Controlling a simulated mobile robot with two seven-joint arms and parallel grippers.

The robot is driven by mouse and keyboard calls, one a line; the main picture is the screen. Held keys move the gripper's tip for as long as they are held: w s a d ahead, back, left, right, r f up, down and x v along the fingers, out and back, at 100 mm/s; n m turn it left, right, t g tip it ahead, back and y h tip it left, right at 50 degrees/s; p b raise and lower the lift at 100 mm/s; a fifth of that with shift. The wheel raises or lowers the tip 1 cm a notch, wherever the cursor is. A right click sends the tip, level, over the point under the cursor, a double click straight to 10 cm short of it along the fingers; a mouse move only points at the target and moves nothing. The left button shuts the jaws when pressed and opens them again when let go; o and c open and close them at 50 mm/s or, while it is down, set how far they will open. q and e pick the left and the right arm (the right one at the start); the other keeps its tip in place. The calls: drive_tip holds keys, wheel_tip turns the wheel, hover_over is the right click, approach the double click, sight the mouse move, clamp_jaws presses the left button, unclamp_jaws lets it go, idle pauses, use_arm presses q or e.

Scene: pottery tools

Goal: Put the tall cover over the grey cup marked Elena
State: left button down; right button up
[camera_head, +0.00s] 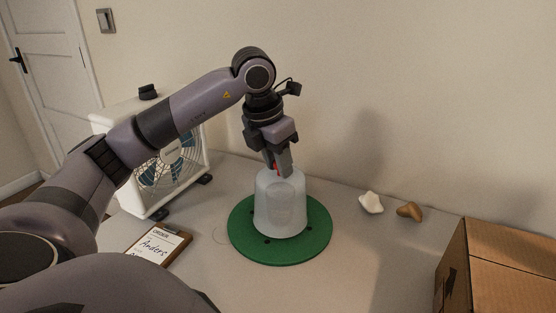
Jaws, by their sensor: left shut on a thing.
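The tall cover (266,206) is a translucent, whitish, upright dome over the middle of the green round board (245,250). A faint cup-like shape shows through its wall, but I cannot read any name on it. My left gripper (280,172) points down from above and is shut on the cover's top, where a bit of red shows between the fingers. I cannot tell whether the cover's rim touches the board. The order clipboard (158,246) lies left of the board and reads "Anders"; I see no "Elena". My right gripper is not in view.
A white fan (150,165) stands behind left, close to my left arm. A white lump (371,202) and a brown lump (409,210) lie right of the board. A cardboard box (500,265) fills the right front. The table between board and box is clear.

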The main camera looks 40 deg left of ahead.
use_arm(q)
drive_tip(key=c, duration=0.8)
unclamp_jaws()
drive_tip(key=shift+o, duration=0.2)
drive_tip(key=p+v, duration=0.1)
drive_tip(key=v, duration=0.5)
drive_tip(key=shift+w, duration=0.1)
drive_tip(key=shift+s+r, duration=0.2)
drive_tip(key=shift+r, duration=0.35)
